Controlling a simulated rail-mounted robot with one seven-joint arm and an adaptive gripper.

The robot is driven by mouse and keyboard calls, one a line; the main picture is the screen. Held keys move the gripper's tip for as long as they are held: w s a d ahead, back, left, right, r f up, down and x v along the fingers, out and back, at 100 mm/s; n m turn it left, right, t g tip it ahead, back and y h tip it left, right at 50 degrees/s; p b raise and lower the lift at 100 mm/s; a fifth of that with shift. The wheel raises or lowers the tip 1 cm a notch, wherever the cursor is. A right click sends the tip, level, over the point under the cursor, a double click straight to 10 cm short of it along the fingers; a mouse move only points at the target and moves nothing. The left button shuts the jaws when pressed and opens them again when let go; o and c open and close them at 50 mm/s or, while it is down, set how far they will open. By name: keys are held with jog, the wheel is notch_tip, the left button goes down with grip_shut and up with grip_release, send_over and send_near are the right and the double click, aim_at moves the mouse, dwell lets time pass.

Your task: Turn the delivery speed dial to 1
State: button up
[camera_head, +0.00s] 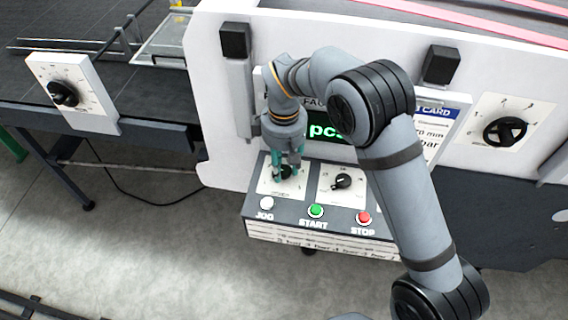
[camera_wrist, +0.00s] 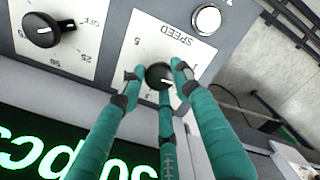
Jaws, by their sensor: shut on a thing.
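A black dial (camera_head: 286,173) sits on a white plate at the left of the sloping control panel. In the wrist view this dial (camera_wrist: 157,75) is upside down, on a plate lettered SPEED; no further word is legible. A 5 shows at its upper left and a 3 below it. Its white pointer mark seems to face lower right; the exact number is hard to tell. My gripper (camera_wrist: 156,71) has its teal fingers around the dial, shut on it. Another black dial (camera_head: 62,94) is on a white plate at the far left; its lettering is unreadable.
A second panel dial (camera_head: 342,181), marked OFF, 25 and 50 in the wrist view, is beside the held one. A white JOG button (camera_head: 267,203), green START button (camera_head: 316,211) and red STOP button (camera_head: 363,217) lie below. A larger dial (camera_head: 505,131) is at right.

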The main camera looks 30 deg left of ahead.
aim_at(284, 170)
jog(key=shift+n+p, duration=0.45)
jog(key=shift+n, duration=1.85)
jog(key=o, duration=1.1)
jog(key=shift+o, duration=0.2)
notch_tip(284, 170, up, 12)
jog(key=shift+f, duration=0.1)
